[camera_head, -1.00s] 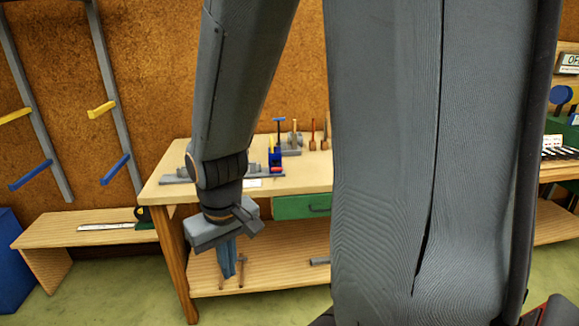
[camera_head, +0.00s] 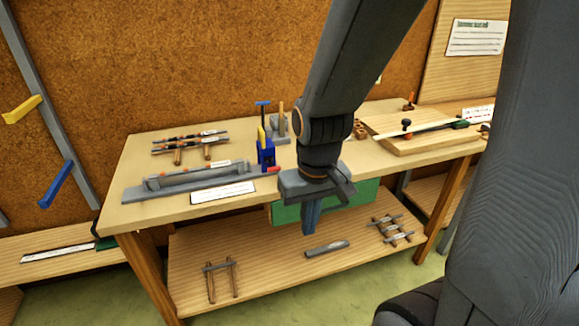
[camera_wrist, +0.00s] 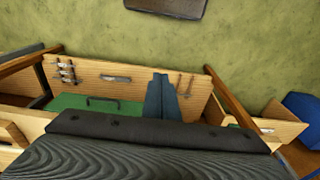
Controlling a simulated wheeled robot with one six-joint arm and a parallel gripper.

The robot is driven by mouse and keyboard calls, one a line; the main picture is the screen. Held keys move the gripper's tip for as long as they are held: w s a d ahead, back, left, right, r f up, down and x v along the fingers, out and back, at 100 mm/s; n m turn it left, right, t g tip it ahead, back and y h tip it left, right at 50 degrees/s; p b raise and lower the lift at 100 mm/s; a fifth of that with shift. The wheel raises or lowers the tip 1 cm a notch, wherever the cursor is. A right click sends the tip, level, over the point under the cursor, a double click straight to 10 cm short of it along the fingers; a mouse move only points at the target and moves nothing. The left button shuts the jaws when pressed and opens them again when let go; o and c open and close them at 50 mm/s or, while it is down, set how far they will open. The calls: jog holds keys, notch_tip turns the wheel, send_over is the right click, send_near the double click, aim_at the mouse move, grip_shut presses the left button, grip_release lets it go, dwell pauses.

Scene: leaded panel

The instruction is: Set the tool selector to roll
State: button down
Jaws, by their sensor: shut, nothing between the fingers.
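My gripper (camera_head: 309,220) is shut and empty. It points down in front of the workbench's (camera_head: 330,160) front edge, before the green drawer (camera_head: 345,205). In the wrist view its blue-grey fingers (camera_wrist: 160,98) lie together over the lower shelf. A small blue device (camera_head: 265,152) with a yellow lever, a blue-topped post and a red end stands on the bench top, behind and left of my gripper. I cannot tell whether it is the tool selector, and no "roll" mark is readable.
A grey long fixture (camera_head: 190,180) and a white label card (camera_head: 223,193) lie on the bench's left. A wooden board (camera_head: 425,130) with a strip and black knob lies at right. The lower shelf (camera_head: 270,260) holds several small tools. Green floor is open in front.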

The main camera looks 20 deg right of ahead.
aim_at(271, 164)
jog(key=w+m+t, duration=0.1)
jog(key=w+m, duration=0.4)
jog(key=m, duration=0.7)
jog(key=w+r+m+t+p, duration=0.1)
jog(key=w+m, duration=0.5)
jog(key=m, duration=0.6)
jog(key=w+r+m+t+p, duration=0.1)
jog(key=w+m, duration=0.5)
jog(key=m, duration=0.6)
jog(key=shift+t, duration=0.8)
jog(key=shift+w+f, duration=0.1)
jog(key=w+f+b, duration=0.2)
jog(key=w+f, duration=0.3)
jog(key=w, duration=0.2)
jog(key=shift+w+f, duration=0.2)
jog(key=shift+f, duration=0.1)
